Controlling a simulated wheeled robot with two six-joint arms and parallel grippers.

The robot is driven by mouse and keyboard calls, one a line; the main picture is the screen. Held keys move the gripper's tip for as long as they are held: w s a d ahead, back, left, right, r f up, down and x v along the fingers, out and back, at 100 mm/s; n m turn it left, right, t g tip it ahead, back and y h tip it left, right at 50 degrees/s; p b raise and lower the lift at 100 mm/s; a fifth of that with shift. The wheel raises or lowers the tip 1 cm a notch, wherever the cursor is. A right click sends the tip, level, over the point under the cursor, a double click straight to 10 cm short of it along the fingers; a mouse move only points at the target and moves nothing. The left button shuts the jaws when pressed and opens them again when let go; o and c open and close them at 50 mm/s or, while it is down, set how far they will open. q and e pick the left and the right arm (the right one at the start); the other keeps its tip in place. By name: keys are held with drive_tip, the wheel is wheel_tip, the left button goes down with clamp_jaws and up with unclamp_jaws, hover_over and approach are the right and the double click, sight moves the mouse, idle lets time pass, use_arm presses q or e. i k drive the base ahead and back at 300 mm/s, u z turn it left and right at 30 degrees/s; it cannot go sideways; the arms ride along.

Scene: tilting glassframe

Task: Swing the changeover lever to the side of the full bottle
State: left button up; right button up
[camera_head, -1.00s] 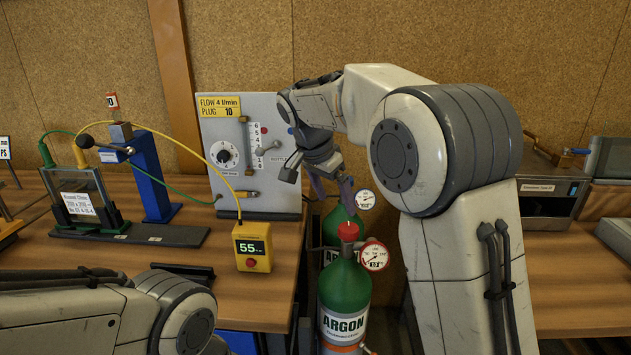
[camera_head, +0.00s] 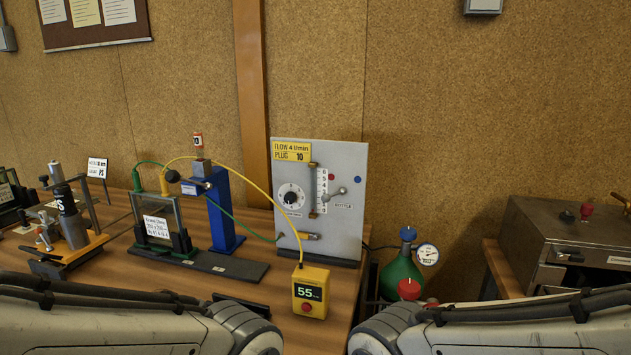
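The changeover lever (camera_head: 335,193) is a small grey handle on the upright grey panel (camera_head: 346,225), above the label BOTTLE (camera_head: 343,206). It slants up to the right; which end is the pivot is unclear. A red dot (camera_head: 332,175) and a blue dot (camera_head: 357,180) sit above it, left and right. A green bottle (camera_head: 400,275) with a blue cap (camera_head: 407,234) and white gauge (camera_head: 428,254) stands right of the panel. A red cap (camera_head: 408,289) shows nearer, its bottle mostly hidden by my arm. The gauge needle is too small to read. Neither gripper is in view.
The panel also carries a dial (camera_head: 291,196). A yellow box reading 55 (camera_head: 311,291) stands before it, with cables. A blue post (camera_head: 224,205) and glass frame (camera_head: 158,222) stand left. A metal case (camera_head: 570,245) is at right.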

sight(325, 199)
drive_tip(key=z, duration=0.55)
drive_tip(key=i, duration=0.95)
drive_tip(key=u, duration=0.4)
